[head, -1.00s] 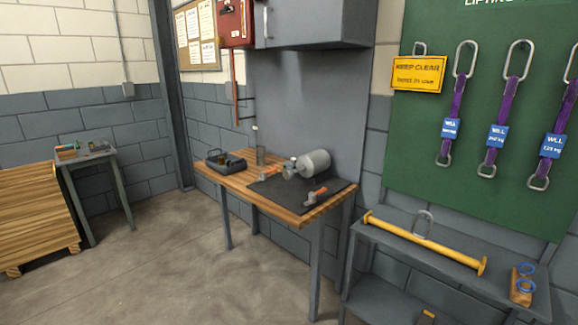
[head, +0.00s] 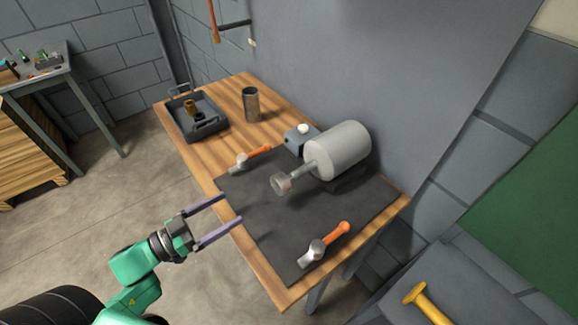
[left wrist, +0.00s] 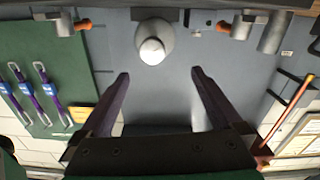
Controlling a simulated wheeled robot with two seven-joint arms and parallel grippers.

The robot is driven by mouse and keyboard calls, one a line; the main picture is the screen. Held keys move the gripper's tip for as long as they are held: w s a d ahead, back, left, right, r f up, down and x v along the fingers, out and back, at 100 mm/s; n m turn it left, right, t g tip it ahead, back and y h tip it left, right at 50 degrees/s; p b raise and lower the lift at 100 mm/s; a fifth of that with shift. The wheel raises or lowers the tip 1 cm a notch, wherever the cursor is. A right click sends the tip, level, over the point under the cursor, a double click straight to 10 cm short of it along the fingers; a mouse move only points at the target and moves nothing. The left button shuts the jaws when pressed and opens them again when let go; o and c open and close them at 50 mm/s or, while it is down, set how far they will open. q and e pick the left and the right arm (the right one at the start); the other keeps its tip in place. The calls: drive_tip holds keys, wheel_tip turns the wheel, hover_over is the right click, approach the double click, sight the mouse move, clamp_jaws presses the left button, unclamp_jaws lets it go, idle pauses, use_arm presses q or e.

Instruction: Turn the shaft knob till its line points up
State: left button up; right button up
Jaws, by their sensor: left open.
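The shaft knob (head: 281,183) is a pale grey disc on the end of a thin shaft. The shaft comes out of the grey motor-like casing (head: 338,150) on the dark mat. I cannot make out the knob's line. My left gripper (head: 231,209) is open and empty over the table's front edge, in front of the knob and apart from it. In the left wrist view the knob (left wrist: 152,52) shows end-on as a bright round face, just beyond the open fingers (left wrist: 159,76). My right gripper is not in view.
On the dark mat (head: 262,225) lie two orange-handled hammers, one in front (head: 325,245) and one behind left (head: 250,158). A small grey box (head: 300,138) stands by the casing. A metal cup (head: 251,105) and a dark tray (head: 183,122) stand farther left on the wooden table.

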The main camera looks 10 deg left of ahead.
sight(275, 186)
use_arm(q)
drive_tip(key=x, duration=0.4)
drive_tip(key=r+p+x, duration=0.1)
drive_tip(key=x, duration=0.4)
drive_tip(key=s+d+x, duration=0.1)
drive_tip(key=x, duration=0.3)
drive_tip(key=shift+w+d+r, duration=0.15)
drive_tip(key=shift+w+d, duration=0.1)
drive_tip(key=shift+d, duration=0.15)
drive_tip(key=shift+w+d, duration=0.3)
drive_tip(key=shift+w, duration=0.05)
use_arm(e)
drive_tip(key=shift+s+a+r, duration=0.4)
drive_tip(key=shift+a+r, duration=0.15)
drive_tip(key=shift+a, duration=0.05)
use_arm(q)
drive_tip(key=c, duration=1.4)
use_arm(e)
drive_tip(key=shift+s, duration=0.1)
